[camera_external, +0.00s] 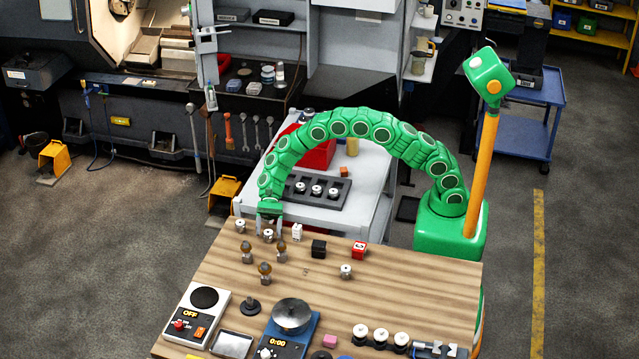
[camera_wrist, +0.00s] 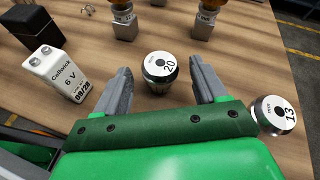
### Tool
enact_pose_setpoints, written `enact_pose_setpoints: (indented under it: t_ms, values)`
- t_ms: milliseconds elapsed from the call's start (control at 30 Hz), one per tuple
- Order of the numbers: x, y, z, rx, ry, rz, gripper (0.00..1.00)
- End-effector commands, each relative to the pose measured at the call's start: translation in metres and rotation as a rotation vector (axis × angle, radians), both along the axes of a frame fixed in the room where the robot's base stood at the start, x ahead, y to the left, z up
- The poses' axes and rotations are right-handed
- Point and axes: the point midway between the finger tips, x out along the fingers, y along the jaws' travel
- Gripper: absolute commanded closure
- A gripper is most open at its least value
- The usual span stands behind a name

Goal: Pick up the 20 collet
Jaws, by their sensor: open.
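The 20 collet (camera_wrist: 160,68), a small silver cylinder with a white top marked 20, stands upright on the wooden table. In the external view the collet (camera_external: 268,236) is near the table's back-left edge, under my gripper (camera_external: 270,226). My gripper is open and pointing down. In the wrist view its two grey fingers (camera_wrist: 161,75) are on either side of the collet, with a visible gap on each side. I cannot tell exactly how far down the fingers reach beside it.
A collet marked 13 (camera_wrist: 272,115) stands close outside the right finger in the wrist view. A white 6 V battery (camera_wrist: 65,72) and a black box (camera_wrist: 36,28) stand at left. Bulbs on metal bases (camera_external: 265,274) stand nearby. The table's middle right (camera_external: 420,285) is clear.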

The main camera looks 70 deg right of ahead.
Motion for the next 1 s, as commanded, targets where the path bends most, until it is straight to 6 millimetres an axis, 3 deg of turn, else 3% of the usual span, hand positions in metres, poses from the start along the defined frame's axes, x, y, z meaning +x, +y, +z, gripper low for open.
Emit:
enact_pose_setpoints:
  t_ms: [300, 700, 1000]
  values:
    - [-0.002, 0.0062, -0.0026, 0.0, 0.0, 0.0, 0.3]
    - [-0.0019, 0.0061, -0.0026, 0.0, 0.0, 0.0, 0.91]
    - [-0.0018, 0.0061, -0.0004, 0.0, 0.0, 0.0, 0.92]
